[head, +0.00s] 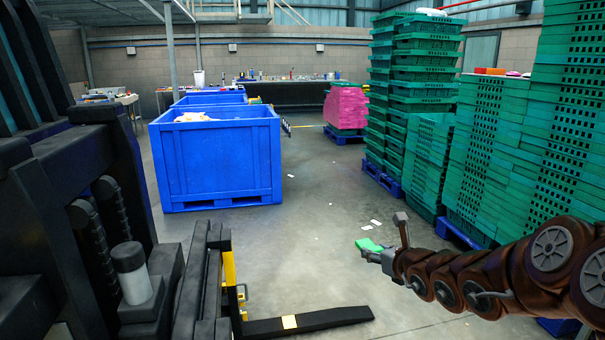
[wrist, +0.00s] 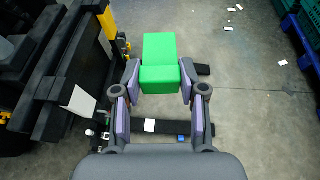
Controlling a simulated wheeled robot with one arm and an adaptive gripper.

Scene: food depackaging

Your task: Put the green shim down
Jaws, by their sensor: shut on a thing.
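The green shim (wrist: 160,62) is a bright green block with a step in its shape. In the wrist view it sits between the two fingers of my gripper (wrist: 158,85), which is shut on its near part. In the head view the shim (head: 369,245) shows as a small green piece at the tip of my gripper (head: 376,256), held above the grey floor. My arm reaches in from the right. The shim's underside is hidden.
A black forklift with a fork (head: 310,321) stands at left and front. A blue bin (head: 217,160) is beyond it. Stacked green crates (head: 427,155) line the right side. White scraps (head: 366,227) lie on the floor. The middle floor is otherwise clear.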

